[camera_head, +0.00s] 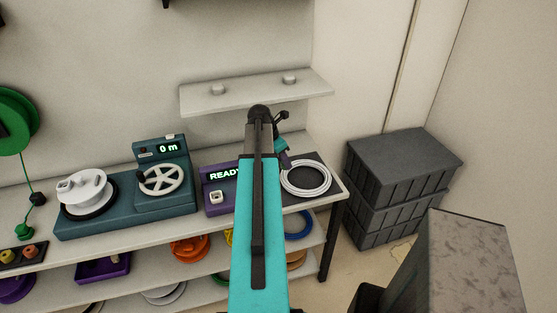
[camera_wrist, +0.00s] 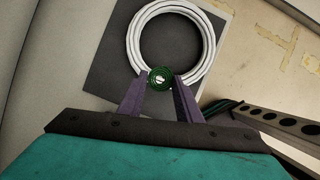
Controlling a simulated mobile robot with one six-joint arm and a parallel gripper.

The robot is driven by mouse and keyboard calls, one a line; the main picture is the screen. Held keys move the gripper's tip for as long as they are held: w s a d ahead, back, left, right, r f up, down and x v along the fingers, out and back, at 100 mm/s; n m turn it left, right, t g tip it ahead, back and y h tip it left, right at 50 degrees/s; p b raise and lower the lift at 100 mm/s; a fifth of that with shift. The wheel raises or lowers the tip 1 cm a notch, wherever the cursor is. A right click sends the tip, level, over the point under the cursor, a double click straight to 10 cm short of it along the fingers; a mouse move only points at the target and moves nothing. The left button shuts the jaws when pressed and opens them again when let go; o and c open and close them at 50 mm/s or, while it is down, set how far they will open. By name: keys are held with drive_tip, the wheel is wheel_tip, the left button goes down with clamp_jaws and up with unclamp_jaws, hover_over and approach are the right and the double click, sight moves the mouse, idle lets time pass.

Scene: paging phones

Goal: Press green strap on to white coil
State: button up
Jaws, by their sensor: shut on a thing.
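The white coil (camera_head: 306,177) lies flat on a dark square mat (camera_head: 326,163) at the right end of the bench. In the wrist view the white coil (camera_wrist: 136,42) fills the upper middle, on the dark mat (camera_wrist: 104,72). My gripper (camera_wrist: 160,80) is shut on a small rolled green strap (camera_wrist: 160,72) with a pale centre. The strap overlaps the near edge of the coil in that view; I cannot tell whether it touches the coil. In the head view my arm hides the fingertips and the strap.
A purple device (camera_head: 219,198) reading "READY" stands left of the mat. A teal measuring machine (camera_head: 163,180) reading "0 m" is farther left. A shelf (camera_head: 256,92) hangs above. Dark stacked crates (camera_head: 401,186) stand right of the bench. Coloured coils lie on lower shelves.

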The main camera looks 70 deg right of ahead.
sight(282, 168)
drive_tip(key=shift+w+f, duration=0.15)
drive_tip(key=shift+a+f+b, duration=0.1)
drive_tip(key=shift+f+b, duration=1.6)
drive_tip(key=shift+f, duration=0.2)
drive_tip(key=shift+f+b, duration=0.3)
drive_tip(key=shift+f, duration=0.8)
drive_tip(key=shift+f, duration=0.45)
drive_tip(key=o, duration=1.6)
drive_tip(key=shift+c, duration=0.2)
drive_tip(key=shift+r, duration=0.15)
drive_tip(key=shift+r+p, duration=2.6)
drive_tip(key=shift+r, duration=0.8)
